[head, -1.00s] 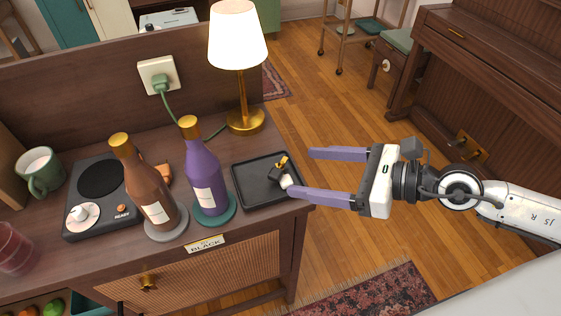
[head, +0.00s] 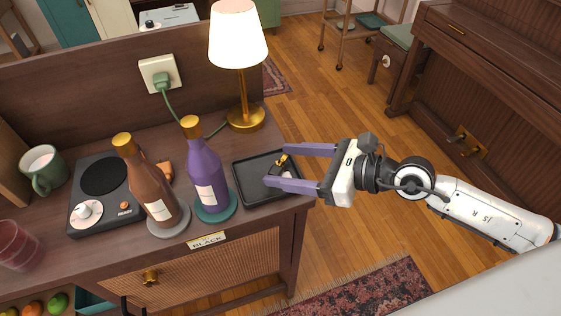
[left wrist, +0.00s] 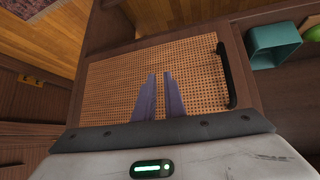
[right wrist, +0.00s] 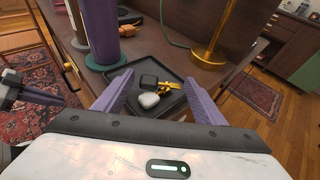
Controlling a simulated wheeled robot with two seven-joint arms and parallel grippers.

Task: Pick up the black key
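The black key (right wrist: 150,81), with a black head and gold shaft, lies in the black tray (right wrist: 175,104) on the cabinet top. A white-headed piece (right wrist: 148,99) lies against it on the near side.
A purple bottle (head: 203,170) and a brown bottle (head: 146,185) stand on coasters left of the tray. A lit lamp (head: 239,60) stands behind it. A hotplate (head: 103,177), green mug (head: 41,170) and red glass (head: 18,245) are further left. Open floor lies right of the cabinet.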

